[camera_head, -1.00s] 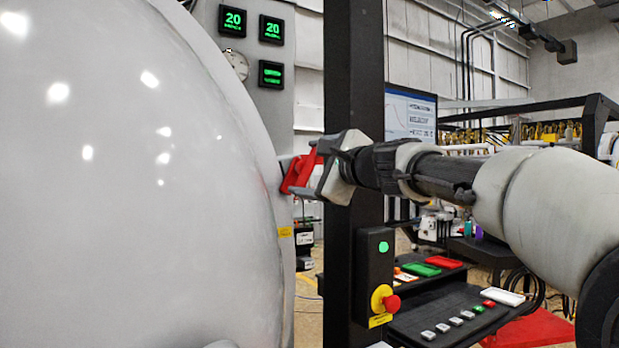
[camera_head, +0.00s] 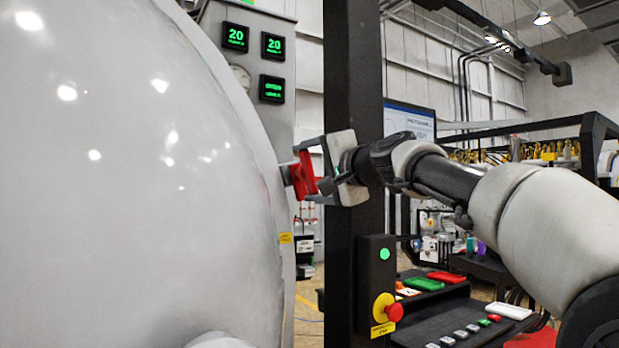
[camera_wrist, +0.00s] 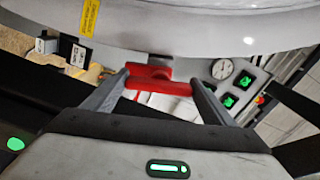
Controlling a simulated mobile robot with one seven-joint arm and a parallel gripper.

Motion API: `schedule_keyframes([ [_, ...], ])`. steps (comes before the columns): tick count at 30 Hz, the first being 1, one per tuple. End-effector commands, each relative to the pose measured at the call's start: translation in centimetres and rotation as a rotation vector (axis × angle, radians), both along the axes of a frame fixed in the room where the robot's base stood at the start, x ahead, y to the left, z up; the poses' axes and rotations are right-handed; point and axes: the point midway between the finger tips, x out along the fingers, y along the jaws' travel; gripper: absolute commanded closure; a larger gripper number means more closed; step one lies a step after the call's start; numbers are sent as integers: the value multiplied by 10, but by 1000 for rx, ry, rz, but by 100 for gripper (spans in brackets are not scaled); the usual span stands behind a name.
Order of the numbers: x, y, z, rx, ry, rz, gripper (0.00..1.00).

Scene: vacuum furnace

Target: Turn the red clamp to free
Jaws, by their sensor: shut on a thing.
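The red clamp (camera_head: 304,175) sits at the right rim of the large white furnace door (camera_head: 150,190). My gripper (camera_head: 308,178) reaches it from the right and is shut on it. In the wrist view the red clamp (camera_wrist: 160,80) lies between the two grey fingers of my gripper (camera_wrist: 160,85), one at each end of it. The clamp's mount behind it is partly hidden by the door's edge and the fingers.
A dark post (camera_head: 352,90) stands right behind my gripper. A control box with a red emergency button (camera_head: 393,312) and a button console (camera_head: 460,325) are below my arm. Green displays (camera_head: 271,88) are on the grey cabinet above the clamp.

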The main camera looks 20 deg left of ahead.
Motion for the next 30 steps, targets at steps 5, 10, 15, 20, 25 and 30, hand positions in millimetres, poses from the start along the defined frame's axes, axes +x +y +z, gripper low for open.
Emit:
schedule_keyframes([
  [5, 0, 0, -1, -27, -28, 1, 44],
  [10, 0, 0, -1, -36, -38, 1, 44],
  [15, 0, 0, -1, -37, -39, 1, 44],
  [20, 0, 0, -1, -37, -40, 0, 18],
  [25, 0, 0, -1, -35, -39, 1, 3],
  [30, 0, 0, 0, -34, -38, 1, 3],
])
